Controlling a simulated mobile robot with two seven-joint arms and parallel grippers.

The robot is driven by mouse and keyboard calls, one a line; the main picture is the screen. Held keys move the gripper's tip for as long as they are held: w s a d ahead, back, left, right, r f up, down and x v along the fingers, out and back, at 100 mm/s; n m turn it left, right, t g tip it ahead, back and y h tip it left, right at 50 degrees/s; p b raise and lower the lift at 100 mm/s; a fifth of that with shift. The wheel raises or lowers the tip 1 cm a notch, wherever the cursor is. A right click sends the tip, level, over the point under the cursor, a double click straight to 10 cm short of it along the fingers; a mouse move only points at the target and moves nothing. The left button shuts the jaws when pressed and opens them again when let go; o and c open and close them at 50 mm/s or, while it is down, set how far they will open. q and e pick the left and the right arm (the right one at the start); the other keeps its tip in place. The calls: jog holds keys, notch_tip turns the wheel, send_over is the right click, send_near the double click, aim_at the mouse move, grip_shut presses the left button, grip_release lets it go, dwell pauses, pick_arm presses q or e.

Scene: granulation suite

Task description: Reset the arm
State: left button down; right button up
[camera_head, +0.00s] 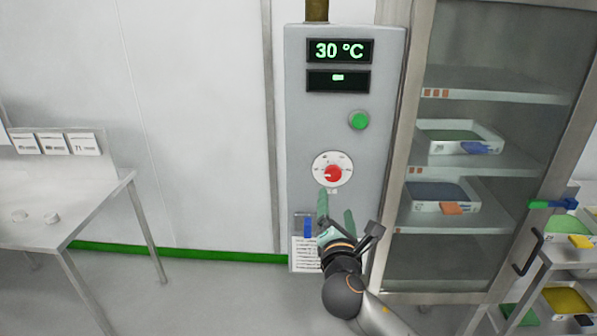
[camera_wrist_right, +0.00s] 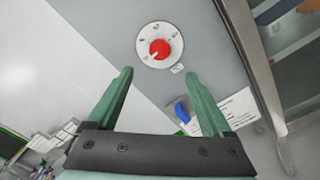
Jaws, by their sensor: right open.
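My right gripper (camera_head: 337,222) is in front of the lower part of the grey control panel (camera_head: 300,130), below the red knob (camera_head: 333,173). Its two green fingers are apart with nothing between them. In the right wrist view the open fingers (camera_wrist_right: 157,92) point toward the panel, and the red knob (camera_wrist_right: 160,49) on its white dial lies beyond their tips, apart from them. The right arm comes up from the bottom of the head view. My left gripper is not in view.
The panel has a display reading 30 °C (camera_head: 339,51) and a green button (camera_head: 359,120). A glass-door cabinet (camera_head: 490,95) with trays stands right of it. A cart (camera_head: 555,255) is at the lower right. A table (camera_head: 60,215) stands left, with free floor between.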

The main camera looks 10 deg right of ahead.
jog(key=s+a+f+m+g+y, duration=0.25)
jog(key=s+f+m, duration=0.3)
jog(key=f, duration=0.65)
jog(key=s+a+f+m+g+y, duration=0.1)
jog(key=s+f+m+g+y, duration=0.25)
jog(key=s+f, duration=0.6)
jog(key=s+f+m+g+y, duration=0.1)
jog(key=s+f+m+g, duration=0.1)
jog(key=s+f+m, duration=1)
jog(key=s+m, duration=0.1)
jog(key=s, duration=0.2)
jog(key=shift+s+d+f, duration=0.15)
jog(key=shift+d+f, duration=0.1)
jog(key=shift+f, duration=0.05)
